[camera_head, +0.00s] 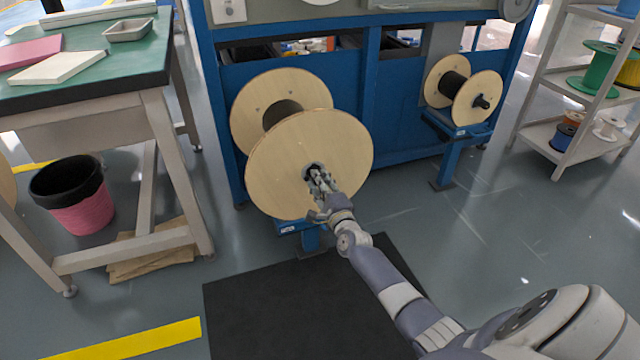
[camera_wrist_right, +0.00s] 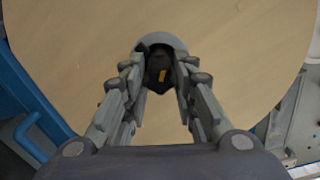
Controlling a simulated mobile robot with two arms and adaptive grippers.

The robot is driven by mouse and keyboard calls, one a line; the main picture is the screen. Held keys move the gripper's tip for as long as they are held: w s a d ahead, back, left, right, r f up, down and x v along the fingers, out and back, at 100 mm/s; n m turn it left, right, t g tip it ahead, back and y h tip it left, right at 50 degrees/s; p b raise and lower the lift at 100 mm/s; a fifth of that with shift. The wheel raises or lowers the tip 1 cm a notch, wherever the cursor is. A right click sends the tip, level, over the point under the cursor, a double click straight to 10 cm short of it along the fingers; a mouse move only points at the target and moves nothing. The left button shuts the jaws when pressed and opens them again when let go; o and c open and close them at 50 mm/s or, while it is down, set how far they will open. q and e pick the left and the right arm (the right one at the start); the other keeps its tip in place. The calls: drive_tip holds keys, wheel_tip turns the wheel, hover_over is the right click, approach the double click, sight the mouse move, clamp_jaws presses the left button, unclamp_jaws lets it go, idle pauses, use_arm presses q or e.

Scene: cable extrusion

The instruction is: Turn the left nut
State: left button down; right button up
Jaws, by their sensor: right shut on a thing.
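The left spool (camera_head: 330,140) is a large wooden reel with a dark core, mounted on the blue machine. Its nut (camera_wrist_right: 160,72) is a dark piece with a small yellow mark at the hub, seen between my fingers in the right wrist view. My right gripper (camera_head: 318,178) reaches the hub from the front, and it also shows in the right wrist view (camera_wrist_right: 161,82). Its fingers are shut on the nut at both sides. In the head view the fingers hide most of the nut. My left gripper is not in view.
A smaller spool (camera_head: 472,98) sits on the machine (camera_head: 400,110) at the right. A green-topped workbench (camera_head: 105,55) stands at the left with a pink bin (camera_head: 78,208) under it. A shelf (camera_head: 545,130) with reels is at the far right. A black mat (camera_head: 290,310) lies on open floor.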

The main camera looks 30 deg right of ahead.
drive_tip(key=o, duration=1.1)
drive_tip(key=shift+c, duration=0.2)
drive_tip(key=v, duration=1.2)
drive_tip(key=shift+w+a, duration=0.1)
drive_tip(key=shift+a, duration=0.05)
